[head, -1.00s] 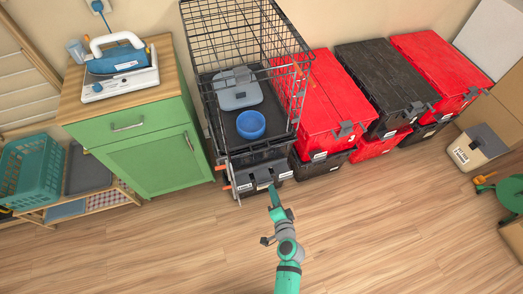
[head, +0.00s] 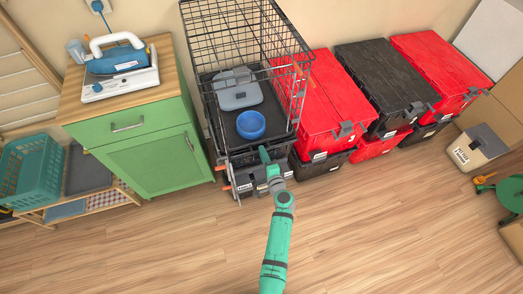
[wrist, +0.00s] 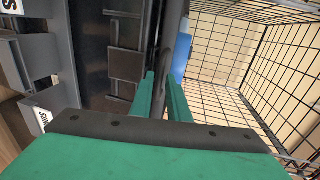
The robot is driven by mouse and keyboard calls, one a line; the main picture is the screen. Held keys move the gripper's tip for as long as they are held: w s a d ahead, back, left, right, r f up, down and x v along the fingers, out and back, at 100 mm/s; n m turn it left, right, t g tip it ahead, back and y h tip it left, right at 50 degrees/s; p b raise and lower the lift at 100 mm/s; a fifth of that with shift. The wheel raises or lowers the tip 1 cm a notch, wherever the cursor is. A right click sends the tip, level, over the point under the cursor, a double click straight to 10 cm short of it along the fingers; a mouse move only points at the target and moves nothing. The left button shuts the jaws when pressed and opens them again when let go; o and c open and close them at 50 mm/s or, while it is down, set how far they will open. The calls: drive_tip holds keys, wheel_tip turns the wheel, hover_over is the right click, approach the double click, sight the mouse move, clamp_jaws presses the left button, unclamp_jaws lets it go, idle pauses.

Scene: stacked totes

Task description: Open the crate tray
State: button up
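The wire crate (head: 240,32) stands at the back centre, with a black tray (head: 223,137) as its floor. My gripper (head: 264,153) is at the front edge of the tray in the head view. In the wrist view, the two green fingers of my gripper (wrist: 161,78) are a little apart, with a dark bar or rim between them. I cannot tell whether they press on it. A blue bowl (head: 250,125) and a grey container (head: 237,90) are in the crate. The bowl is partly seen in the wrist view (wrist: 181,58).
A black tote (head: 243,178) is under the crate. Red totes (head: 332,95) and black totes (head: 383,72) are stacked to the right. A green cabinet (head: 150,150) stands close on the left. The wooden floor in front is clear.

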drive_tip(key=shift+x, duration=1.25)
clamp_jaws()
idle(0.6)
